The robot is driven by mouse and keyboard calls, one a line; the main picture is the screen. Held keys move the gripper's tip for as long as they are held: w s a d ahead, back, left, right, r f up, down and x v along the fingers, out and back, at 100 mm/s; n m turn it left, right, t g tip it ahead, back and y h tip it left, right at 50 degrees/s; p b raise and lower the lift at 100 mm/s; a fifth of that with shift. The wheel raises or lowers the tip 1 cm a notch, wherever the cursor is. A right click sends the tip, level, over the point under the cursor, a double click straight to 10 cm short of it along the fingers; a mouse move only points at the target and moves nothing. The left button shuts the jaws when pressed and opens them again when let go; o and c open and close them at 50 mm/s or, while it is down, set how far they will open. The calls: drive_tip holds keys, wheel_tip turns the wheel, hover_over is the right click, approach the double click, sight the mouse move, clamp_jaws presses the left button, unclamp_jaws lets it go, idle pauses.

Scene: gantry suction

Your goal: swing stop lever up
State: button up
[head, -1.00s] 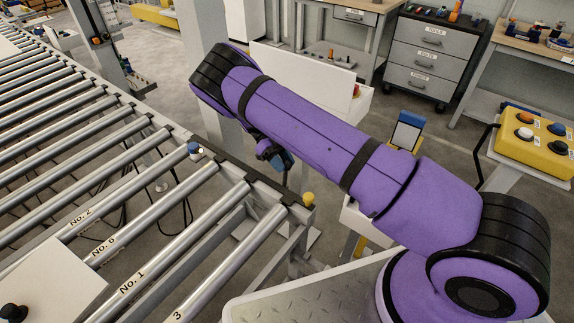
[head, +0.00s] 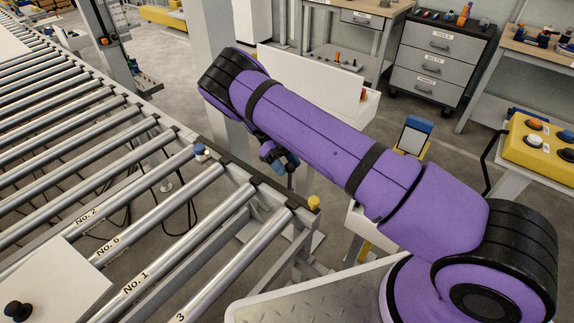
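I cannot pick out the stop lever for sure. At the conveyor's near side rail stand a small blue-capped knob (head: 200,150) and a yellow knob (head: 313,202) at the rail's end corner. My purple arm reaches from the lower right to the upper middle, above and beyond the rail's end.
A roller conveyor (head: 148,213) with numbered rollers fills the left. A pale box (head: 55,283) with a black knob lies on it. A grey post stands behind my arm. A yellow button box (head: 535,150) is at right. A drawer cabinet (head: 438,62) and benches stand behind.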

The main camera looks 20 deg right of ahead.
drive_tip(key=v, duration=1)
drive_tip(key=shift+w+r, duration=0.2)
drive_tip(key=shift+w, duration=0.1)
drive_tip(key=shift+a, duration=0.1)
